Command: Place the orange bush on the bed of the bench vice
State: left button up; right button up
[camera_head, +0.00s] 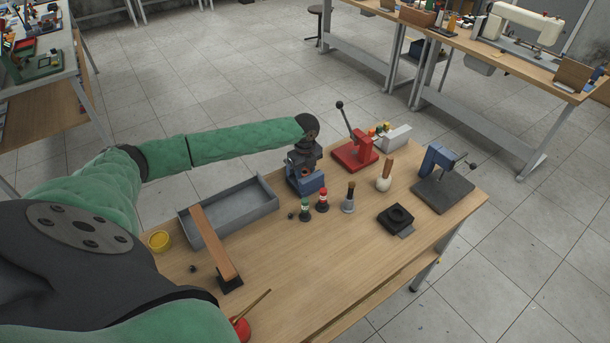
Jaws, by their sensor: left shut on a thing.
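My left gripper (303,167) reaches in from the left and points down, directly over the blue bench vice (308,186) at the table's far edge. It is shut on the orange bush (308,172), of which only a small orange patch shows between the dark fingers. The gripper hides the upper part of the vice and its bed. I cannot tell whether the bush touches the bed. My right gripper is not in view.
A grey tray (262,207) lies left of the vice. A red press (352,155) stands behind right, a blue press (436,160) at the far right. Small green and red bottles (322,203) stand close in front of the vice. The table's middle front is clear.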

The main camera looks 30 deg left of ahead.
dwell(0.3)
pick_arm(q)
jog(key=o, duration=1.1)
jog(key=shift+f, duration=0.1)
jog(key=shift+r, duration=0.3)
notch_tip(320, 180, up, 6)
jog(key=b, duration=0.2)
jog(key=shift+f+b, duration=0.2)
jog(key=shift+b, duration=0.1)
jog(key=shift+r+b, duration=0.75)
jog(key=shift+r, duration=2.3)
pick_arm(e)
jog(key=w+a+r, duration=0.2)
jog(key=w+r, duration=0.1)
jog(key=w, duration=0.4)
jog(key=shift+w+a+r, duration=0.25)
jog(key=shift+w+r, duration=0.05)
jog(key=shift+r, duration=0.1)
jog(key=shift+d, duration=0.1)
